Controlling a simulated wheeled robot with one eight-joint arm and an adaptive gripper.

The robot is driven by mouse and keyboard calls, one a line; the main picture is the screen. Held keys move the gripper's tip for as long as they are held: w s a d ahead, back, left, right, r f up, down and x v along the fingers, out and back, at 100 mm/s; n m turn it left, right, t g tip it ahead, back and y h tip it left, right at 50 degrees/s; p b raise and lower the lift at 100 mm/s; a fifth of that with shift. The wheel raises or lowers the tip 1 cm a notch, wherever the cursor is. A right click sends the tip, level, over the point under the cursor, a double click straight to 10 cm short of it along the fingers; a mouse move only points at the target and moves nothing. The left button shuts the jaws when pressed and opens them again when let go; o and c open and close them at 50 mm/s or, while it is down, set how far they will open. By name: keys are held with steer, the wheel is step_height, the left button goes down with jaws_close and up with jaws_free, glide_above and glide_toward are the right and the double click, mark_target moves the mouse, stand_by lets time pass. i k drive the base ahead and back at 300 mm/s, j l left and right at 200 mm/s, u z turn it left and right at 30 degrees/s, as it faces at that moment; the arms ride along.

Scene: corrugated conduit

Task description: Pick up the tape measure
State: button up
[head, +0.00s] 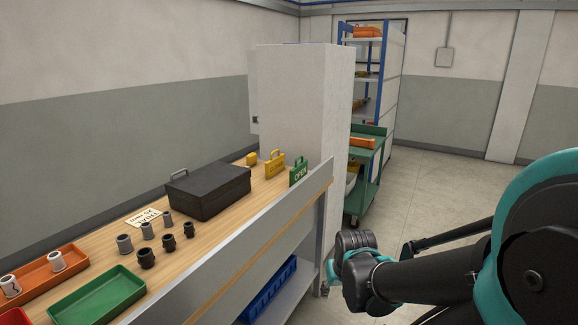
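A small yellow object (252,159) sits at the far end of the wooden workbench (205,225), beyond the black case. It may be the tape measure, but it is too small to be sure. My arm, black and teal, is at the right, out over the floor and apart from the bench. A thin dark part (410,249) beside it may belong to my gripper. I cannot make out the fingertips or whether they hold anything.
A black case (209,190) stands mid-bench, with yellow (275,164) and green (299,172) tags behind it. Several grey and black fittings, a paper sign (143,217), an orange tray (42,272) and a green tray (97,296) lie nearer. A grey cabinet (300,110) stands behind. Floor right is open.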

mark_target(251, 158)
steer(key=i+l+u, duration=0.3)
steer(key=i, duration=0.2)
steer(key=i+l, duration=0.2)
steer(key=l, duration=0.15)
steer(key=i+l, duration=0.15)
steer(key=l, duration=0.2)
steer(key=i+l, duration=0.35)
steer(key=l, duration=0.3)
steer(key=i+l, duration=0.2)
steer(key=l, duration=0.15)
steer(key=i+l, duration=0.15)
steer(key=l, duration=0.2)
steer(key=u, duration=0.05)
